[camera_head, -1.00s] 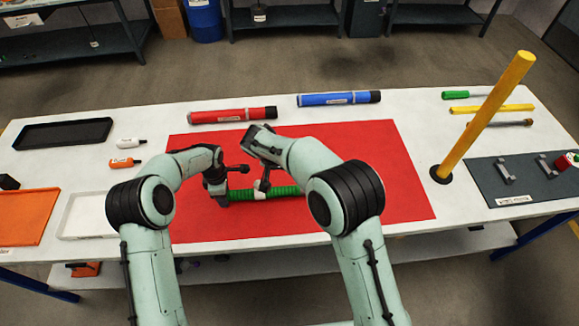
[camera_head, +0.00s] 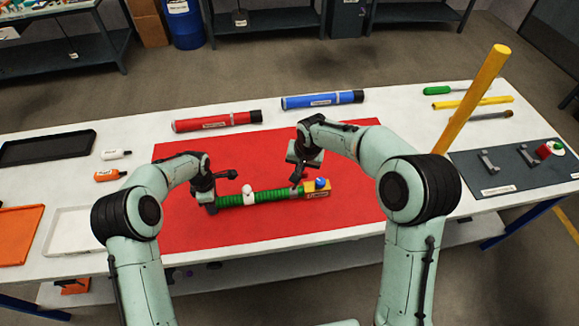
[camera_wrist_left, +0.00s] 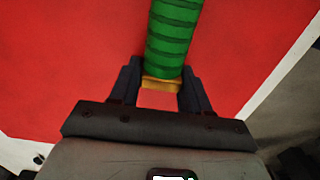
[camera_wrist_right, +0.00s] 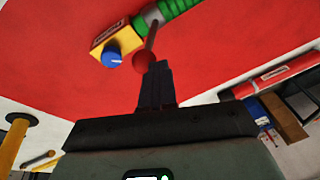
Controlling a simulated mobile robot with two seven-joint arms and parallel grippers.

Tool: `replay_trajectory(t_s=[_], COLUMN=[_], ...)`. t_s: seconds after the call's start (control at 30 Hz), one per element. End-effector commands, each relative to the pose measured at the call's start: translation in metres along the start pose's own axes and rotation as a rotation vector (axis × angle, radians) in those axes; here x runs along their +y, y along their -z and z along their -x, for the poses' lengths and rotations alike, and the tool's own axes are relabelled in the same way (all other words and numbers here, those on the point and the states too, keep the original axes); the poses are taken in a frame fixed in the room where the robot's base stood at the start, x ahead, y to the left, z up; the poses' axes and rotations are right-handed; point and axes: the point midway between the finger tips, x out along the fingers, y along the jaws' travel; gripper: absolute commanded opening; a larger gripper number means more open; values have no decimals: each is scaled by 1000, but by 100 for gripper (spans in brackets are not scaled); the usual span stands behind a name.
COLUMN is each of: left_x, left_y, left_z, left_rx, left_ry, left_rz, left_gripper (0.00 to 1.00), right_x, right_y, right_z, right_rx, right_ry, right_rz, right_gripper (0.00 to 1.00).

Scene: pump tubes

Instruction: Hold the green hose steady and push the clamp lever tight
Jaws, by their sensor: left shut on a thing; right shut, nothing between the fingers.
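The green hose (camera_head: 270,196) lies across the red mat, with a white piece (camera_head: 248,194) around its middle. Its right end meets a yellow block (camera_head: 316,194) with a blue knob (camera_head: 321,183). My left gripper (camera_head: 211,205) is shut on the hose's left end; the left wrist view shows the hose (camera_wrist_left: 174,40) and a yellow-brown end (camera_wrist_left: 162,85) between the fingers. My right gripper (camera_wrist_right: 156,70) is shut and empty. Its tips are beside the red ball (camera_wrist_right: 142,62) of the clamp lever (camera_wrist_right: 152,38); contact is unclear. The grey clamp (camera_wrist_right: 152,15) sits around the hose by the block.
The red mat (camera_head: 330,225) is clear in front of the hose. A red tube (camera_head: 215,121) and a blue tube (camera_head: 320,100) lie behind it. A yellow post (camera_head: 475,97) stands to the right of my right arm, near a dark board (camera_head: 510,185).

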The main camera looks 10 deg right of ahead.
Motion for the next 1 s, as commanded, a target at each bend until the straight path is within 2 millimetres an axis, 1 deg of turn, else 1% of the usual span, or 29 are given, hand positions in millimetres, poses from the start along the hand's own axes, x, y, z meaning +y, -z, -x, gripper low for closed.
replay_trajectory(t_s=[0.03,0.13,0.27,0.57,0.83,1.0], left_x=[0,0,0,0,0,0], left_y=[3,3,3,3,2,1], left_z=[0,0,0,0,0,0], left_rx=[5,5,5,4,3,2], left_ry=[0,0,0,0,-1,-1], left_rz=[2,2,3,3,2,2], left_gripper=[0,0,0,0,0,0], right_x=[11,19,28,24,14,12], right_y=[1,3,5,5,1,0], right_z=[-3,-5,-7,-7,-11,-13], right_rx=[-19,-40,-45,-43,-41,-40], right_ry=[32,98,118,118,118,118], right_rz=[-21,-36,-36,-31,-30,-31], right_gripper=[0,0,0,0,0,0])
